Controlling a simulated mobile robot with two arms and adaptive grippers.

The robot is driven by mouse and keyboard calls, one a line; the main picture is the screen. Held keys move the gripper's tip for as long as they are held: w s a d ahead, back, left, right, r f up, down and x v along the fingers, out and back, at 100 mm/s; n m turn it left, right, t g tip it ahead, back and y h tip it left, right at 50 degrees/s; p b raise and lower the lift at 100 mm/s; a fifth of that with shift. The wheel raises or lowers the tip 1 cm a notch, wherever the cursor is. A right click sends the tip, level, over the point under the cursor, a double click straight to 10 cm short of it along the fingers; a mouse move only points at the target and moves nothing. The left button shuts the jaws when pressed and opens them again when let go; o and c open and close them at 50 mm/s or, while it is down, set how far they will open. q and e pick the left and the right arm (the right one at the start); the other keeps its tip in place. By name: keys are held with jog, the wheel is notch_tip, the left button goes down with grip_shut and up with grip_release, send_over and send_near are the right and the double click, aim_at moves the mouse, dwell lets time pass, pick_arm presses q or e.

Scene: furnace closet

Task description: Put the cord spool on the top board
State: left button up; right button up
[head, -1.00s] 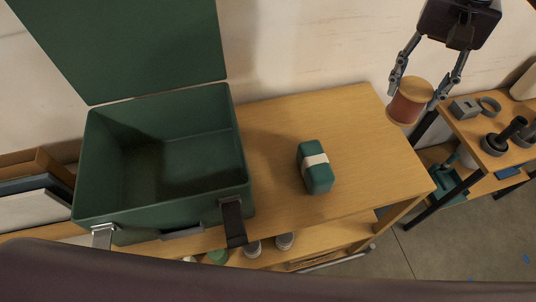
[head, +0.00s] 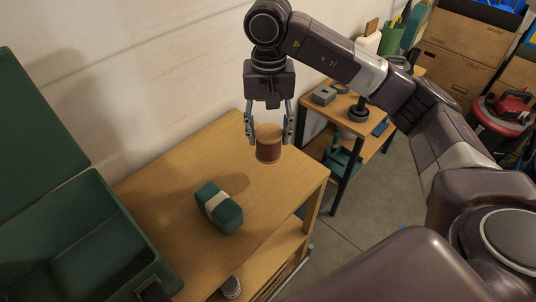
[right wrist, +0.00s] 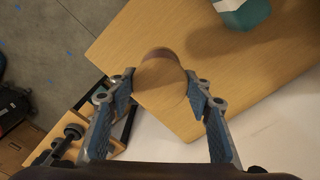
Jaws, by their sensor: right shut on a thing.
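The cord spool (head: 268,150) is a reddish-brown cylinder with a pale wooden end. My right gripper (head: 268,138) is shut on it and holds it upright above the right part of the wooden top board (head: 240,150). In the right wrist view the spool (right wrist: 162,85) sits between the blue-padded fingers (right wrist: 160,98), with the board (right wrist: 185,45) below. A gap between spool and board seems to show, but its height is hard to tell. My left gripper is not in view.
A green block with a pale band (head: 218,206) lies on the top board. An open green box (head: 75,240) stands at the board's left. A second small shelf (head: 345,105) with dark metal parts stands to the right. The board's back right area is bare.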

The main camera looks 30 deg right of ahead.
aim_at(269, 156)
notch_tip(269, 156, down, 7)
jog(key=shift+f+p, duration=0.2)
jog(key=shift+p, duration=0.6)
jog(key=shift+f, duration=0.3)
jog(key=shift+f+b, duration=0.2)
jog(key=shift+b, duration=0.1)
jog(key=o, duration=1.3)
jog(key=shift+r, duration=0.1)
